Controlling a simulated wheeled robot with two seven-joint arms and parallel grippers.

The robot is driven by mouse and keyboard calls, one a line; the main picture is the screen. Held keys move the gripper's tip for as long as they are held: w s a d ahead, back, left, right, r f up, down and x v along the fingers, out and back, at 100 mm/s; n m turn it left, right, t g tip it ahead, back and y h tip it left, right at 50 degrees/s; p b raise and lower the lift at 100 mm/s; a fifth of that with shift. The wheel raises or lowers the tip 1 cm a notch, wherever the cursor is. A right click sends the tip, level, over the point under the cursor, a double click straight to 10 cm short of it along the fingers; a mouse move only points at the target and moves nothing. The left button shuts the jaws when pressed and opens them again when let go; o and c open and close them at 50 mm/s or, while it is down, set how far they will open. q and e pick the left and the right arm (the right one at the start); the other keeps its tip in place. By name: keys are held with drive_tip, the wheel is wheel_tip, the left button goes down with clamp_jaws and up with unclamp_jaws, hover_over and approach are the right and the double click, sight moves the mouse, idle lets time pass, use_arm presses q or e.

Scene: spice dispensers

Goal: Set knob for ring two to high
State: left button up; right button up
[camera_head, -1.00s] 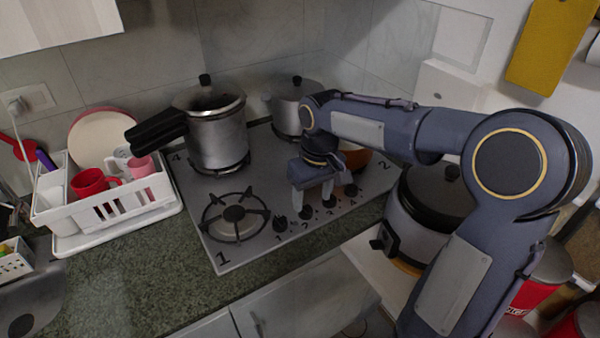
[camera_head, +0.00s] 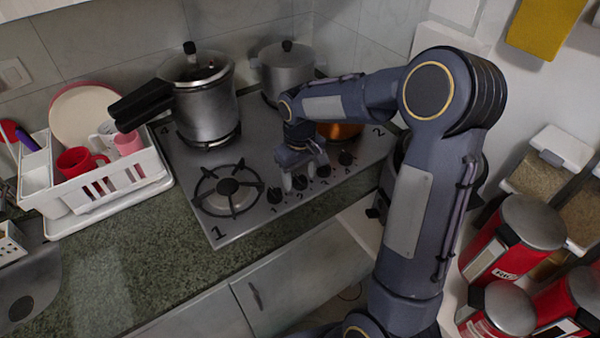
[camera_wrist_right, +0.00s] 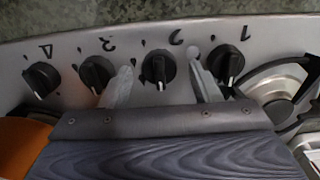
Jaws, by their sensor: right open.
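The stovetop (camera_head: 245,150) has a row of black knobs along its front edge. The ring two knob (camera_wrist_right: 158,67), beside the printed 2, is between the two fingertips of my right gripper (camera_wrist_right: 162,78) in the wrist view. The fingers are apart and open, with a gap on each side of the knob. In the head view my right gripper (camera_head: 299,180) points down over the knob row and partly hides the ring two knob. My left gripper is not in view.
The ring one knob (camera_wrist_right: 226,62) and ring three knob (camera_wrist_right: 97,72) sit close outside the fingers. A pressure cooker (camera_head: 205,110), a steel pot (camera_head: 285,68) and an orange pan (camera_head: 340,131) stand behind. A white dish rack (camera_head: 100,195) is at left.

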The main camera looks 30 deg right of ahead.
drive_tip(key=shift+c, duration=0.5)
drive_tip(key=c, duration=0.9)
drive_tip(key=shift+m, duration=0.4)
drive_tip(key=m+b, duration=0.1)
drive_tip(key=m, duration=0.3)
drive_tip(key=shift+m, duration=2.5)
drive_tip(key=o, duration=1)
